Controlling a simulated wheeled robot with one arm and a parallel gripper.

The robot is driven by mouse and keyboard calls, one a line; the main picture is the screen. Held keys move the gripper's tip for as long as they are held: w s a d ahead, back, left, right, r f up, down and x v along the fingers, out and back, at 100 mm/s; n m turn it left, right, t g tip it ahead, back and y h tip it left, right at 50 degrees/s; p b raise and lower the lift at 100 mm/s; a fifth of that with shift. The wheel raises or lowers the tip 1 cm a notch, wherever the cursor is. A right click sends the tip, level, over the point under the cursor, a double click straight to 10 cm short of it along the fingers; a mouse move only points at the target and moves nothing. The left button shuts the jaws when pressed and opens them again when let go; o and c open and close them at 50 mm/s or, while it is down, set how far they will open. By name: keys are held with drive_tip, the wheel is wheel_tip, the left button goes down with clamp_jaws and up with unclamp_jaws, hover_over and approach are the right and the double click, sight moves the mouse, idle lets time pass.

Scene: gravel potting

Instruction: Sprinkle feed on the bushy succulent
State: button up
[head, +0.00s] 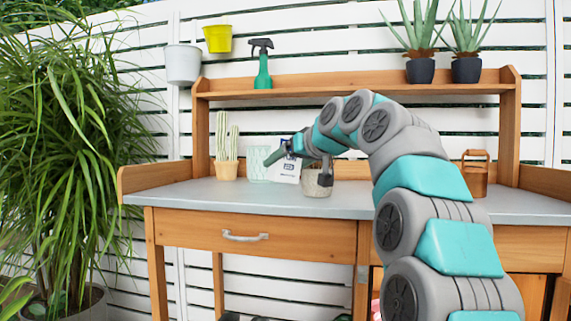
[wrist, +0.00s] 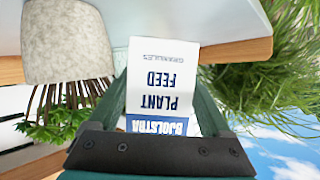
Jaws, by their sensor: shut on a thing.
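My gripper (head: 298,160) is shut on a white feed packet (head: 286,173), above the bench. In the wrist view, the packet (wrist: 160,85) sits between the two fingers, with "PLANT FEED" printed upside down. That view itself is inverted, so the packet is roughly upright.
A cactus in a yellow pot (head: 227,170) and a pale patterned pot (head: 258,166) stand left of the packet. A wooden caddy (head: 475,180) is at the right. A shelf (head: 340,88) holds a spray bottle (head: 262,72) and two aloes. The bench front (head: 230,202) is clear.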

drive_tip(key=shift+f+b, duration=0.45)
drive_tip(key=shift+f, duration=0.15)
drive_tip(key=shift+s+a+r+p, duration=0.1)
drive_tip(key=shift+r+p, duration=0.2)
drive_tip(key=shift+p, duration=0.15)
drive_tip(key=shift+r+m, duration=0.1)
drive_tip(key=shift+m, duration=0.2)
drive_tip(key=shift+a+r+m+y+p, duration=0.25)
drive_tip(key=shift+r+m+y+p, duration=0.4)
drive_tip(key=shift+p, duration=0.65)
drive_tip(key=shift+s+r+m+y+p, duration=0.1)
drive_tip(key=shift+m+y+p, duration=0.15)
drive_tip(key=shift+m+p, duration=0.15)
drive_tip(key=shift+a+r+m+g+p, duration=0.2)
drive_tip(key=shift+m+g+p, duration=0.1)
drive_tip(key=shift+p, duration=0.1)
drive_tip(key=shift+r, duration=0.1)
drive_tip(key=shift+s+r+m+y+p, duration=0.1)
drive_tip(key=shift+r+m+y+p, duration=0.45)
drive_tip(key=shift+p, duration=0.25)
drive_tip(key=shift+r+m+y+p, duration=0.35)
drive_tip(key=shift+m+p, duration=0.25)
drive_tip(key=shift+p, duration=0.15)
